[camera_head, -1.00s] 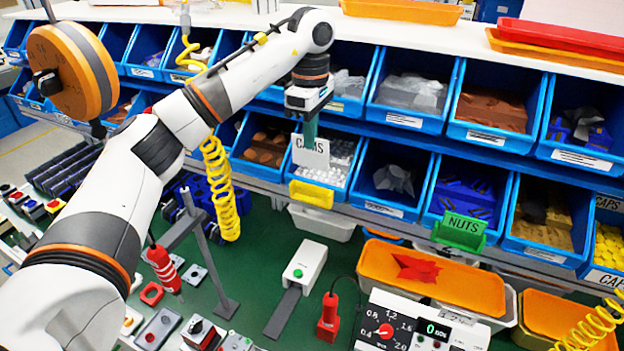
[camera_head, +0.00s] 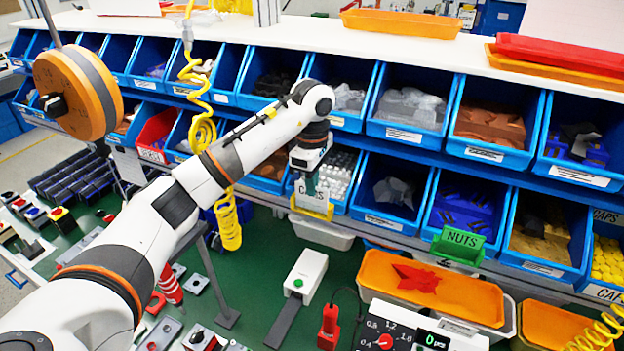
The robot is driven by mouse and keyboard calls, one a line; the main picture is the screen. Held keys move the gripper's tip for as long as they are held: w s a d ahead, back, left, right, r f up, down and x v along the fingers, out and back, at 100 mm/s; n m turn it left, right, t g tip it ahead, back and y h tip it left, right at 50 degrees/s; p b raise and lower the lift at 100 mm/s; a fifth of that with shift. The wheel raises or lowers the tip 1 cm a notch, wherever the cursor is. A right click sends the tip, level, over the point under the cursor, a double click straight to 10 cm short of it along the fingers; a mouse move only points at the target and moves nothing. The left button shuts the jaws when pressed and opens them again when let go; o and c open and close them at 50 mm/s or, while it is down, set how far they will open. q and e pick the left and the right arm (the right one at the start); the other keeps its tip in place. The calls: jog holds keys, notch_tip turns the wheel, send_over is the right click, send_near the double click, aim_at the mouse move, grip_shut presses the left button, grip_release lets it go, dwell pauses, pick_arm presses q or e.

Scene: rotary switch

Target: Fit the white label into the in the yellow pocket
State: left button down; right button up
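The white label (camera_head: 304,199) with dark lettering is in my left gripper (camera_head: 311,188). The fingers are shut on its upper part and partly cover the lettering. The yellow pocket (camera_head: 318,211) is on the front of a blue bin in the lower row. The label is upright, and its lower edge meets the top of the pocket. I cannot tell whether that edge is inside the pocket or just in front of it. My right gripper is not in view.
Blue bins (camera_head: 400,133) with parts stand in two rows around the gripper. A green pocket with a NUTS label (camera_head: 462,240) is to the right. A white tray (camera_head: 322,232) sits below the yellow pocket. Yellow coiled hose (camera_head: 229,215) hangs to the left.

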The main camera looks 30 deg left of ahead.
pick_arm(q)
jog(key=shift+f, duration=0.2)
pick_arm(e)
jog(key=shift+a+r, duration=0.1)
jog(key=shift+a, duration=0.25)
pick_arm(q)
jog(key=shift+f, duration=0.1)
jog(key=c, duration=1.6)
grip_release()
